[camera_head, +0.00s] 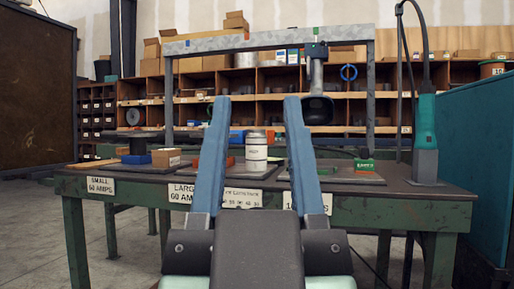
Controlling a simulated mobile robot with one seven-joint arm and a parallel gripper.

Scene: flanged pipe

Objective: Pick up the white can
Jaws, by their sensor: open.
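The white can (256,151) stands upright on the green workbench (420,206). It is a cylinder with a pale lid and a dark band near its foot. My gripper (257,99) reaches forward from the bottom of the picture, with two long blue fingers spread wide. The can shows in the gap between the fingers, and nothing is held. I cannot tell from this one view how far the can is beyond the fingers.
A cardboard box (166,157) and a blue bin (136,144) are left of the can. An orange-red item (196,164) is close by. A green item (364,166) and a teal tool (425,135) are to the right. A metal frame (270,40) spans the bench.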

